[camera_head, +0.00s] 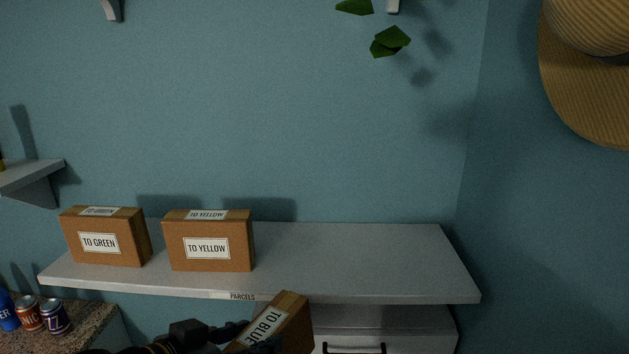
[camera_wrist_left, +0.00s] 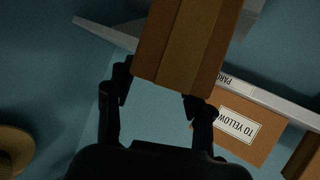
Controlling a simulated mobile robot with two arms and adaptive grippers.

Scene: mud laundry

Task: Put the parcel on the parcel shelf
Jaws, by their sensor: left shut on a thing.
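A brown parcel (camera_head: 278,322) labelled "TO BLUE" is tilted in my left gripper (camera_head: 240,338), low in front of the shelf's front edge in the head view. In the left wrist view the parcel (camera_wrist_left: 185,40) sits between the two fingers of the left gripper (camera_wrist_left: 158,92), which is shut on it. The grey parcel shelf (camera_head: 360,262) has a "PARCELS" label on its front edge, and its edge also shows in the left wrist view (camera_wrist_left: 285,105). The parcel is below the shelf top in the head view. My right gripper is not in view.
A "TO GREEN" box (camera_head: 105,238) and a "TO YELLOW" box (camera_head: 208,242) stand on the shelf's left part; its middle and right are clear. A drawer unit (camera_head: 385,325) is below. Several cans (camera_head: 30,315) stand on a counter at lower left. A straw hat (camera_head: 590,70) hangs at right.

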